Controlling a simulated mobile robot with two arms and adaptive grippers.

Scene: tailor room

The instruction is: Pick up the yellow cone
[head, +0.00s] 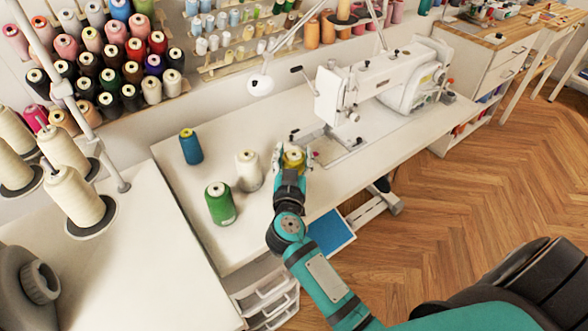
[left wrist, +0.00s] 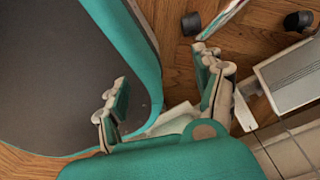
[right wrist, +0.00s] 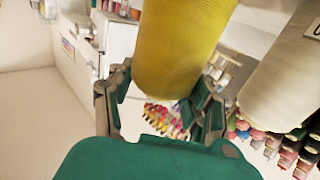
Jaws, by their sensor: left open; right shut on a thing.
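The yellow cone (head: 293,160) is at the front of the sewing table, between the fingers of my right gripper (head: 291,169). In the right wrist view the yellow cone (right wrist: 178,45) fills the top middle, and the right gripper (right wrist: 160,108) is shut on it from both sides. Whether its base touches the table cannot be told. My left gripper (left wrist: 165,105) is open and empty in the left wrist view, over the floor beside my base. It is not in the head view.
On the table (head: 240,240), a white cone (head: 249,170) stands just left of the yellow one, with a green cone (head: 220,204) and a blue cone (head: 191,147) farther left. The sewing machine (head: 365,88) stands to the right. Thread racks (head: 120,50) line the wall.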

